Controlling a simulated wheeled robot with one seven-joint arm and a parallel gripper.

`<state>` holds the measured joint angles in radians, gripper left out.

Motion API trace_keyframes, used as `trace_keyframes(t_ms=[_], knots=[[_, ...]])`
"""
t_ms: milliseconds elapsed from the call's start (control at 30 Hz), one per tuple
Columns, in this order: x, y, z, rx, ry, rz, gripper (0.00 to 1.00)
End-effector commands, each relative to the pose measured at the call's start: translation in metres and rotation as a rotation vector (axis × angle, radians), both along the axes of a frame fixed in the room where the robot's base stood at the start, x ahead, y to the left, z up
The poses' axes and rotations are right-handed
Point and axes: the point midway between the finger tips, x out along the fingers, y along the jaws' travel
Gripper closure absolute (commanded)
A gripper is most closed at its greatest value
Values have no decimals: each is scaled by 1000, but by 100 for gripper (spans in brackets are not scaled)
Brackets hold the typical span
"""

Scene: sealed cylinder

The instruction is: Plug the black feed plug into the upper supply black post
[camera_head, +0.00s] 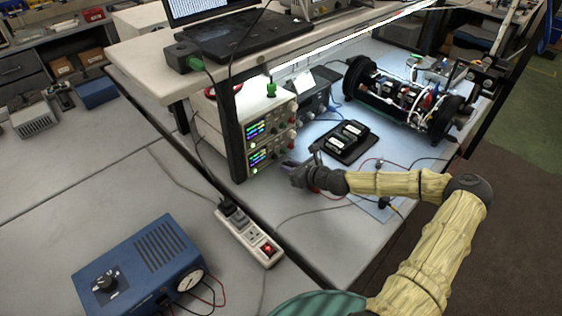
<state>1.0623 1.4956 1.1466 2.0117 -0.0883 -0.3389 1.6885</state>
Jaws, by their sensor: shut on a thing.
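Two power supplies stand stacked under the shelf: the upper supply (257,130) and the lower supply (260,157), both with lit displays. Small posts sit along the right side of their front panels; the upper supply's black post is too small to single out. My gripper (291,170) is in front of the lower supply, low over the bench and a little to its right. It is shut on a small dark thing, apparently the black feed plug, which the fingers mostly hide. It is below the upper supply's posts and apart from them.
A black tray (344,142) with modules lies behind my arm. An open cylinder frame (400,98) with wired parts stands at the back right. A power strip (248,237) and a blue box with a gauge (140,268) are at front left. A shelf leg (234,135) stands beside the supplies.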

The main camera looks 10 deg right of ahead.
Motion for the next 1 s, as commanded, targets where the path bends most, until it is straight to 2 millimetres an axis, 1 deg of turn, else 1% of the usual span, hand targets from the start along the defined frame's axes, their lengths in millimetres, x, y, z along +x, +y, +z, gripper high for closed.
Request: trace_keyframes(t_ms=[733,1000], knots=[[-21,-13,0,1,2,1,100],[-23,-15,0,1,1,0,100]])
